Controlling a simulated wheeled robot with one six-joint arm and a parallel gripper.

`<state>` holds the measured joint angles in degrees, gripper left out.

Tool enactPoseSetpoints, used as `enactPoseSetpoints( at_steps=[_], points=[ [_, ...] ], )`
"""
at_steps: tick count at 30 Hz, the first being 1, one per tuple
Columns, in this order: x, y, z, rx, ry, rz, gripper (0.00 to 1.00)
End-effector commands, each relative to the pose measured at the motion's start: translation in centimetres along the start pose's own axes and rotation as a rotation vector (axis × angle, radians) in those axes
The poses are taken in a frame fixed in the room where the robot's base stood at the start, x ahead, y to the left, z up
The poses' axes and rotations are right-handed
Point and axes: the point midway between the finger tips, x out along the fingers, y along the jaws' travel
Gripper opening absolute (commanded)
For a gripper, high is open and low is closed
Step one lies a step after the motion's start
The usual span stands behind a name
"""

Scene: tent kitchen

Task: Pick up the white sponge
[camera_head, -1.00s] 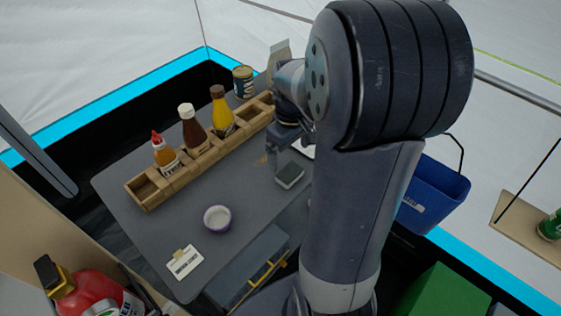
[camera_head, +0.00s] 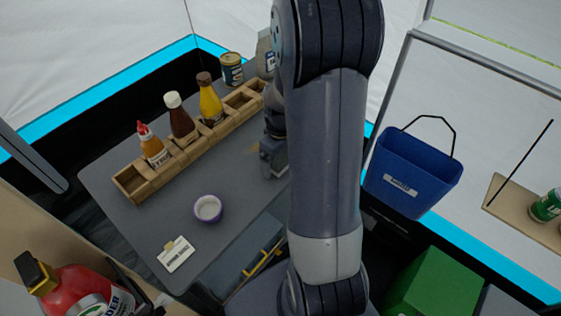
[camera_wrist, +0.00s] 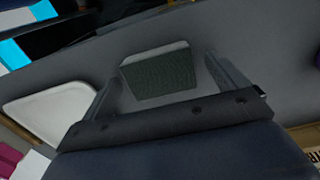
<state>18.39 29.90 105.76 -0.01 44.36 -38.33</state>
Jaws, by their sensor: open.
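The sponge (camera_wrist: 160,78) lies on the grey table in the wrist view, with a dark green-grey scouring face up and a pale strip along its far edge. My gripper (camera_wrist: 163,66) is open, with one finger to the left of the sponge and the other to its right. Gaps show on both sides, and nothing is held. I cannot tell the fingers' exact height above the table. In the head view my gripper (camera_head: 272,160) is near the table's right side, partly behind my arm, and the sponge is hidden.
A white tray-like item (camera_wrist: 52,110) lies left of my gripper. A wooden rack (camera_head: 185,148) with ketchup, brown and mustard bottles runs along the table. A purple-rimmed bowl (camera_head: 208,209) and a label card (camera_head: 176,255) stand nearer. A blue bucket (camera_head: 412,170) is at right.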

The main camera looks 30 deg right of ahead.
Motion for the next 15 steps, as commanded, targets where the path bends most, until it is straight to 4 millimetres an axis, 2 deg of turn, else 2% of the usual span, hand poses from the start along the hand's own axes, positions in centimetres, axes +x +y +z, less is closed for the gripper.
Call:
enactPoseSetpoints(
  at_steps=[8, 15],
  points=[
    [0.50, 0.00, 0.00, 0.000, 0.000, 0.000, 0.94],
    [0.48, 0.00, 0.00, 0.000, 0.000, 0.000, 0.76]
  ],
)
